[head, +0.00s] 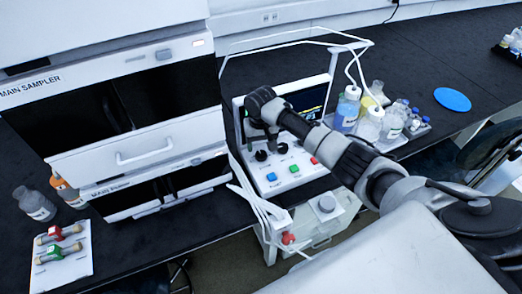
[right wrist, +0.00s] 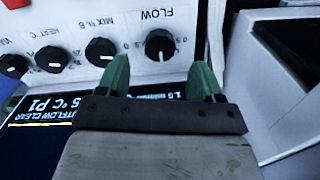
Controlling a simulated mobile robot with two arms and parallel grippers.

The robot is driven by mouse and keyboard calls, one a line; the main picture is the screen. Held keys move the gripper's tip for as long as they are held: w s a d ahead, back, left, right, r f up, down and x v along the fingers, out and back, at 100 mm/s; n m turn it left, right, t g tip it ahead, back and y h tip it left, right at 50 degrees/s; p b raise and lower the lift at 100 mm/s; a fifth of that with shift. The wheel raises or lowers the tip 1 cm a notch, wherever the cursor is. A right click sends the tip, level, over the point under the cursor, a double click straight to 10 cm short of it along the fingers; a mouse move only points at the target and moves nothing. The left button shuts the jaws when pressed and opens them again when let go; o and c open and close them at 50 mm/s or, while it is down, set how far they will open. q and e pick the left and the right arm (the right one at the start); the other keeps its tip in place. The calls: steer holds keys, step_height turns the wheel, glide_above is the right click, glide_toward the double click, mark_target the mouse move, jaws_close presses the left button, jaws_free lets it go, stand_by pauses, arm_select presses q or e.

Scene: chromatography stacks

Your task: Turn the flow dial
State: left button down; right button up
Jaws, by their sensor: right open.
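The flow dial (right wrist: 160,44) is a round black knob with a white pointer line, under the upside-down label FLOW in the right wrist view. My right gripper (right wrist: 153,62) has green fingers, open, one on each side of the dial in that view. A gap shows between each finger and the knob; I cannot tell how deep the fingertips reach. In the head view my right arm comes down over the white control unit (head: 326,178). My gripper and arm cover part of its dial row, so I cannot pick out the flow dial there. My left gripper is not in view.
Another black dial, MIX % B (right wrist: 101,51), is close beside the left finger. A lit display (right wrist: 40,128) lies by the dials. The main sampler (head: 140,150) stands left of the unit. Bottles (head: 347,108) stand to the right. Bench beyond is mostly clear.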

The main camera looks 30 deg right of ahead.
mark_target(261, 154)
step_height(261, 154, up, 6)
stand_by(0.6)
